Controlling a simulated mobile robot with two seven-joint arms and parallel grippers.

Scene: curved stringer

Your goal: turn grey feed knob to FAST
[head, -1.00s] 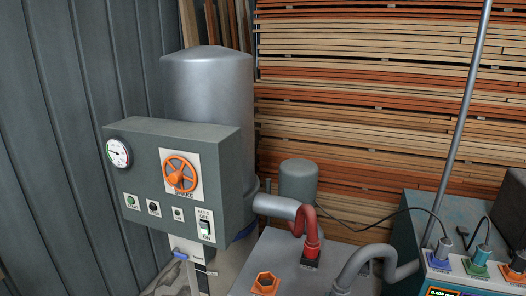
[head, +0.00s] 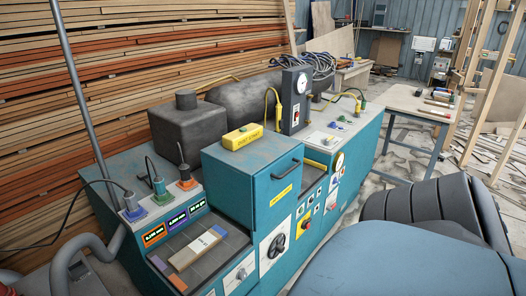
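A small grey knob (head: 241,273) sits on a white plate on the front of the teal machine (head: 258,197), near the bottom of the head view. It may be the feed knob, but its label and pointer are too small to read. A dark round handwheel (head: 277,245) is on a white panel to its right. More small knobs and buttons lie farther along the front, too small to tell apart. Neither of my grippers shows in the head view.
A large dark grey and blue shape (head: 420,215) fills the lower right and hides part of the floor; I cannot tell what it is. A work table (head: 408,103) stands behind. Stacked boards (head: 150,60) line the left. A grey hose (head: 85,245) rises lower left.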

